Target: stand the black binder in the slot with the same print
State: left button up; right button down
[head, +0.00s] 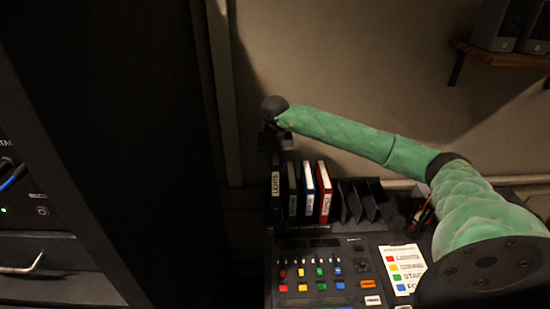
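The black binder (276,185) stands upright at the left end of a row of binders, with a pale printed label on its spine that seems to read LIGHTS. My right gripper (275,146) is directly above its top edge, pointing down. The fingers are dark and small, so I cannot tell whether they are open, shut or touching the binder. The black slotted rack (367,203) has several empty slots at its right. Any print on the slots is too dark or hidden to read. My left gripper is out of view.
A green binder (292,190), a blue and white binder (308,188) and a red binder (325,192) stand right of the black one. The mixing desk (320,262) with coloured buttons lies in front, with a printed colour card (403,268). A dark cabinet (90,120) fills the left.

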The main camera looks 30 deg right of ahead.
jog(key=shift+f+b, duration=0.35)
jog(key=shift+f, duration=4.05)
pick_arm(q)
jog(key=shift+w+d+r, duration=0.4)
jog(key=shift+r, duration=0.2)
pick_arm(e)
jog(key=shift+f, duration=0.35)
pick_arm(q)
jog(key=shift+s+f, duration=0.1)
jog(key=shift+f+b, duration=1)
jog(key=shift+b, duration=0.05)
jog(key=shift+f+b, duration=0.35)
pick_arm(e)
jog(key=shift+f, duration=0.3)
jog(key=c, duration=1)
grip_release()
jog(key=shift+c, duration=0.2)
